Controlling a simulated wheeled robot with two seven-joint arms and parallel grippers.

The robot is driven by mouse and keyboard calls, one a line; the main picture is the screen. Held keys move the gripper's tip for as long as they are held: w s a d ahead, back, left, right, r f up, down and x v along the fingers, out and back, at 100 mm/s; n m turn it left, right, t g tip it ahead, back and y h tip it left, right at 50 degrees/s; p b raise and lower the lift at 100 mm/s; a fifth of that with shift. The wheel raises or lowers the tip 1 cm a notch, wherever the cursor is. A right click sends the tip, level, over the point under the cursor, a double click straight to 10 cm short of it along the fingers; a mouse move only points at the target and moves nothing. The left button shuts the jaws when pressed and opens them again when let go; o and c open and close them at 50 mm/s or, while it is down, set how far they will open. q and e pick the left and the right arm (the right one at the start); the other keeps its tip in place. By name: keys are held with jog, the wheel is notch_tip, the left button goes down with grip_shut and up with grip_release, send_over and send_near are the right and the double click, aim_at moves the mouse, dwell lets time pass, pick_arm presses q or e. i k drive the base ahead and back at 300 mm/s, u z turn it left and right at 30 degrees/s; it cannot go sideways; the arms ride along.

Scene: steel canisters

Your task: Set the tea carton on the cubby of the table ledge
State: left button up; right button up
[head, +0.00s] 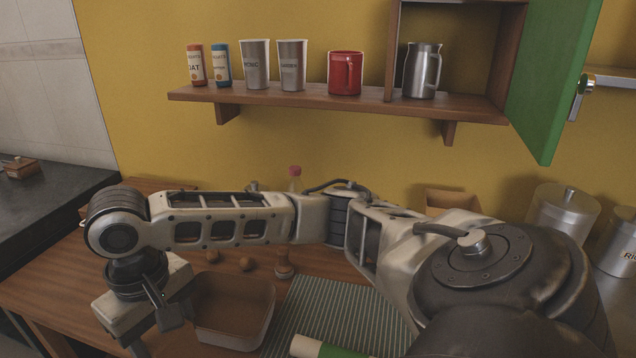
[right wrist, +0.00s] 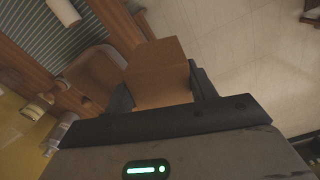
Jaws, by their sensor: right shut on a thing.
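My right gripper (head: 160,318) is at the lower left in the head view, at the end of the arm that crosses from the right. In the right wrist view its fingers (right wrist: 163,92) are shut on a plain brown carton (right wrist: 158,68), which I take for the tea carton; no label shows. In the head view the carton cannot be made out. Part of a brown box shape (head: 452,200) shows behind my arm at the back of the table; I cannot tell if it is the ledge's cubby. My left gripper is out of view.
A brown open bin (head: 264,315) stands beside the right gripper, left of a striped mat (head: 345,308). Steel canisters (head: 562,218) stand at the right. The wall shelf (head: 290,100) holds cups, a red mug (head: 342,72) and a steel pitcher (head: 421,72). A green door (head: 550,80) hangs open.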

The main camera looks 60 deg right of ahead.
aim_at(452, 101)
jog(key=u, duration=0.2)
jog(key=i, duration=0.3)
jog(key=z, duration=2.1)
